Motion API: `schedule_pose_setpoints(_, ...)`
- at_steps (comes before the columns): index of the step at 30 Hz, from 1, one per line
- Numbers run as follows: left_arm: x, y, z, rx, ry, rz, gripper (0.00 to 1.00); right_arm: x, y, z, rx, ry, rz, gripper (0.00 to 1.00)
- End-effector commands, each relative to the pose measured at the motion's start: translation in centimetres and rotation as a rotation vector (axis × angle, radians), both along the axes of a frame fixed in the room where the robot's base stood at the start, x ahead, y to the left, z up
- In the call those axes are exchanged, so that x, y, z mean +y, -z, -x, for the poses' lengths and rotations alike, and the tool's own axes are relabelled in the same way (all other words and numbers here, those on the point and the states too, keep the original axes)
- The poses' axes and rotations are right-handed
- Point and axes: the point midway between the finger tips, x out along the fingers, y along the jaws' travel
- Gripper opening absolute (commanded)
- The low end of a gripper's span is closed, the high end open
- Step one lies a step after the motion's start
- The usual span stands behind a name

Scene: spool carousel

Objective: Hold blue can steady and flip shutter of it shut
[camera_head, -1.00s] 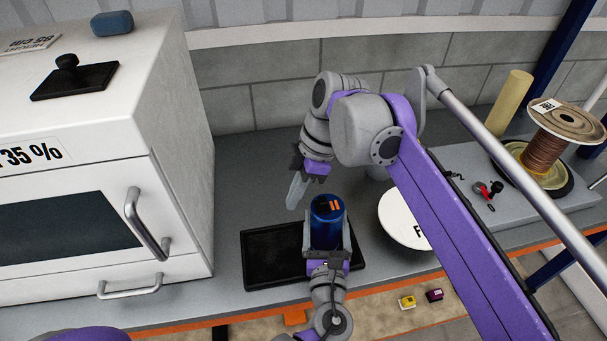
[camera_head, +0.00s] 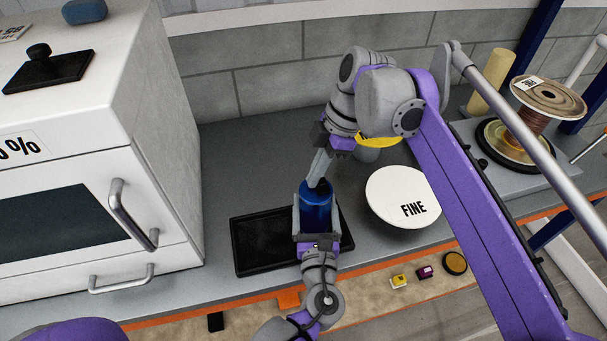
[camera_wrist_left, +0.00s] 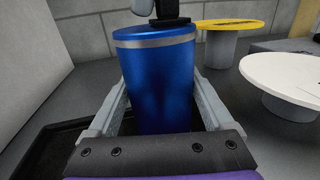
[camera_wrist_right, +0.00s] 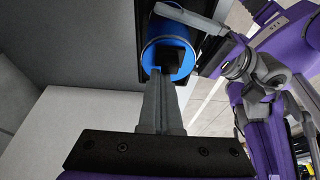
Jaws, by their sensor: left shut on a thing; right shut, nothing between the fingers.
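The blue can (camera_head: 316,214) stands upright at the right part of the black tray. My left gripper (camera_head: 317,226) is shut on its sides, with one finger on each side, as the left wrist view shows around the can (camera_wrist_left: 158,85). My right gripper (camera_head: 317,183) is shut and empty, its fingertips pointing down at the can's top. In the right wrist view its fingertips reach the near rim of the can (camera_wrist_right: 165,52). A dark square piece (camera_wrist_right: 172,64), probably the shutter, shows at the can's top there; whether the fingertips touch it I cannot tell.
The black tray (camera_head: 255,265) lies on the grey bench. A white cabinet (camera_head: 165,130) stands left. A white disc marked FINE (camera_head: 390,190) and a yellow disc (camera_head: 378,141) are right of the can. A wire spool (camera_head: 532,122) stands far right. The bench behind the can's left is clear.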

Motion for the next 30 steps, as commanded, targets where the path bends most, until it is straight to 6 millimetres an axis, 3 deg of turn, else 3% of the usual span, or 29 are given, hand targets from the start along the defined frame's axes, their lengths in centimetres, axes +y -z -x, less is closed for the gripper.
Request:
schedule_pose_setpoints(11,0.2,0.0,0.0,0.0,-0.005,0.003,0.14,0.0,0.1,0.0,-0.002,-0.001,0.005,0.0)
schedule_pose_setpoints(19,0.1,0.0,0.0,0.0,-0.004,0.002,0.14,4.0,-0.2,1.3,-0.003,-0.006,0.001,0.0)
schedule_pose_setpoints(24,0.1,0.0,0.0,0.0,-0.003,0.002,0.14,2.2,-4.4,0.7,-0.001,0.002,0.003,0.0)
schedule_pose_setpoints(30,0.1,0.0,0.0,0.0,-0.003,0.002,0.14,1.1,-7.7,0.3,0.0,0.001,0.002,0.0)
